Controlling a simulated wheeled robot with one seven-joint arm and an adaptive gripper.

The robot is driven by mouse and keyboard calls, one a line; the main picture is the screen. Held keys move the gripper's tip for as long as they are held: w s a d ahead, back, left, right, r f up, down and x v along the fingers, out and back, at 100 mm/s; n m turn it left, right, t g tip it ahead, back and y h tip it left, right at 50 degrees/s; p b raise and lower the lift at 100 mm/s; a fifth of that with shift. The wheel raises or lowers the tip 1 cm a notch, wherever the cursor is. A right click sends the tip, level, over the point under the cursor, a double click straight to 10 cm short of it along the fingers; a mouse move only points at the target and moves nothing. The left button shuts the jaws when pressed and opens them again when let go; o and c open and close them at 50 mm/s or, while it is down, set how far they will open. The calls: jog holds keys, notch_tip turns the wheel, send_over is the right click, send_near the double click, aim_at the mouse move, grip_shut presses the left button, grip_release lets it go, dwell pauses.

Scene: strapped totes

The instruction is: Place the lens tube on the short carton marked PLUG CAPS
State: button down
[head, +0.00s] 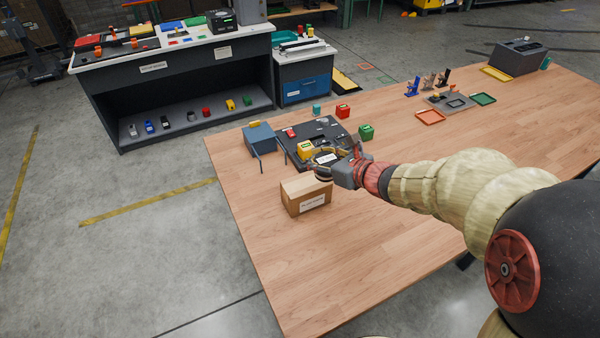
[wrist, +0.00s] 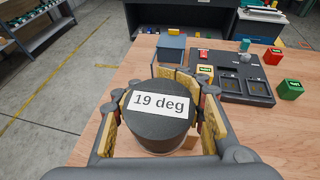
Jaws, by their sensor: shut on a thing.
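The lens tube (wrist: 158,122) is a short black cylinder with a white label reading "19 deg" on its top. My gripper (wrist: 160,110) is shut on it, with padded fingers on both sides. In the head view my gripper (head: 338,168) is above the far right edge of a short brown carton (head: 292,200). The dark tube (head: 322,173) shows partly there. The carton stands on the wooden table with a white label on its front, too small to read. In the wrist view the tube and fingers hide most of what is below. I cannot tell whether tube and carton touch.
Behind the carton are a black tray (head: 322,128) with a yellow block (head: 304,150) and a blue-grey box (head: 259,138). Red (head: 343,111) and green (head: 366,132) blocks stand nearby. The table's front (head: 340,270) is clear; its left edge is close to the carton.

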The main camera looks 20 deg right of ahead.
jog(key=w+f+b, duration=0.1)
jog(key=w+f, duration=0.1)
jog(key=w+a+f+b, duration=0.1)
jog(key=w+f, duration=0.1)
jog(key=w, duration=0.1)
jog(key=w+a+f+b, duration=0.1)
jog(key=w+f, duration=0.2)
jog(key=shift+a, duration=0.25)
jog(key=shift+w+f+b, duration=0.15)
jog(key=shift+f+b, duration=0.25)
jog(key=shift+f, duration=0.5)
jog(key=shift+w+f+b, duration=0.15)
jog(key=shift+f+b, duration=0.25)
jog(key=shift+f, duration=0.5)
jog(key=shift+f, duration=0.2)
jog(key=c, duration=1.1)
grip_release()
jog(key=shift+o, duration=0.2)
